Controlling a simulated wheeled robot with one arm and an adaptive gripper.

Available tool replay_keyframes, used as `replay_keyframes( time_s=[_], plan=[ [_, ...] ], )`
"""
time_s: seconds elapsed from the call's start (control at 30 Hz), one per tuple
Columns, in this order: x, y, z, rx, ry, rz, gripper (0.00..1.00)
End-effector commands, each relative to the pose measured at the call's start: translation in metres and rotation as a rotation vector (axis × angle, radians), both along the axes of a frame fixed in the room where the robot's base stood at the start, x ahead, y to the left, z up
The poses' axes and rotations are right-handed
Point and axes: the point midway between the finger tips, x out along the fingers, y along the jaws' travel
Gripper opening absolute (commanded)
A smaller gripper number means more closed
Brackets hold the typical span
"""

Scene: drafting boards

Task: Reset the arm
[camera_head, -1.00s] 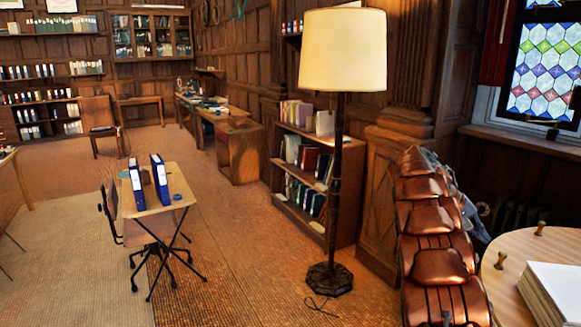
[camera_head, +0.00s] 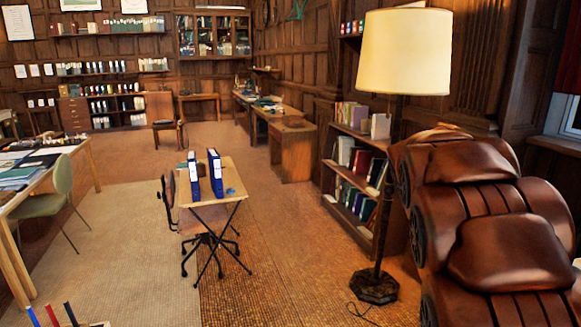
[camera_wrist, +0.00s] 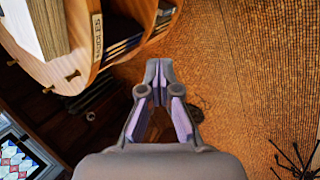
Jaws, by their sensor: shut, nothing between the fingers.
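My gripper (camera_wrist: 158,68) shows in the wrist view with its two grey fingers converging and their tips together. Nothing is between them. It hangs over the woven brown floor (camera_wrist: 230,70), beside the rounded wooden table (camera_wrist: 98,40). The fingertips appear clear of the table edge. My gripper cannot be made out in the head view.
A floor lamp (camera_head: 403,55) stands beside a low bookcase (camera_head: 355,190). A small desk (camera_head: 222,180) holds blue binders (camera_head: 215,172). A long desk (camera_head: 90,165) and green chair (camera_head: 62,175) are at left. The floor (camera_head: 125,240) between is open.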

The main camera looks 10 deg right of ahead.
Motion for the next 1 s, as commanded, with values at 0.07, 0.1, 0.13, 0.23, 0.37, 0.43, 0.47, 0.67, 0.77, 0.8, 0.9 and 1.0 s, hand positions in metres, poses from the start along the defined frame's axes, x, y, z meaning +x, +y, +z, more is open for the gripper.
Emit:
replay_keyframes(
  time_s=[0.07, 0.1, 0.13, 0.23, 0.37, 0.43, 0.47, 0.67, 0.77, 0.8, 0.9, 1.0],
  plan=[
    [-0.011, 0.029, -0.004, 0.04, -0.011, 0.027, 0.0],
    [-0.017, 0.042, -0.006, 0.06, -0.016, 0.041, 0.0],
    [-0.021, 0.052, -0.008, 0.074, -0.022, 0.05, 0.0],
    [-0.038, 0.084, -0.016, 0.125, -0.032, 0.084, 0.0],
    [-0.062, 0.124, -0.027, 0.192, -0.041, 0.129, 0.0],
    [-0.076, 0.146, -0.033, 0.23, -0.042, 0.154, 0.0],
    [-0.083, 0.155, -0.036, 0.246, -0.04, 0.166, 0.0],
    [-0.128, 0.208, -0.055, 0.345, -0.041, 0.239, 0.0],
    [-0.149, 0.229, -0.065, 0.387, -0.036, 0.269, 0.0],
    [-0.156, 0.235, -0.067, 0.4, -0.035, 0.28, 0.0],
    [-0.17, 0.246, -0.074, 0.426, -0.028, 0.297, 0.0],
    [-0.177, 0.252, -0.077, 0.438, -0.025, 0.306, 0.0]
  ],
)
